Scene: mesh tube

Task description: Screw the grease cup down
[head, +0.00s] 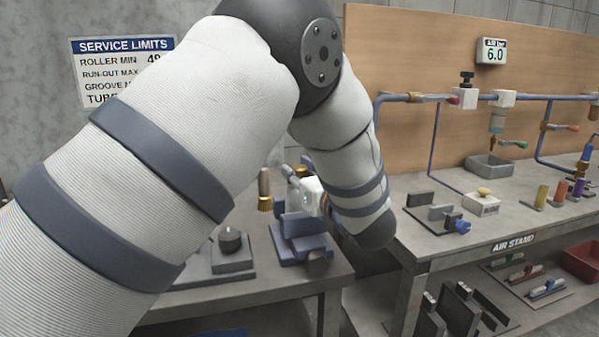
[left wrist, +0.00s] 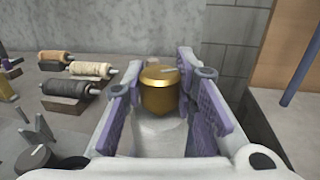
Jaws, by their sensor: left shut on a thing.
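The grease cup is a brass knob-like cup (left wrist: 160,92) with a light mark on its domed top, in the middle of the left wrist view. The purple-padded fingers of my left gripper (left wrist: 163,108) stand on both sides of it and are shut on it. In the head view my left gripper (head: 308,190) is small, by the blue-grey fixture (head: 300,240) on the near bench, and my arm covers much of that bench. I cannot tell how far down the cup sits. My right gripper is not in view.
Several rollers (left wrist: 90,69) lie on stands at the left in the wrist view. A wooden-handled brass tool (head: 264,185) stands close left of the fixture. The air stand bench (head: 420,235) is at the right, past a gap. A grey wall is behind.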

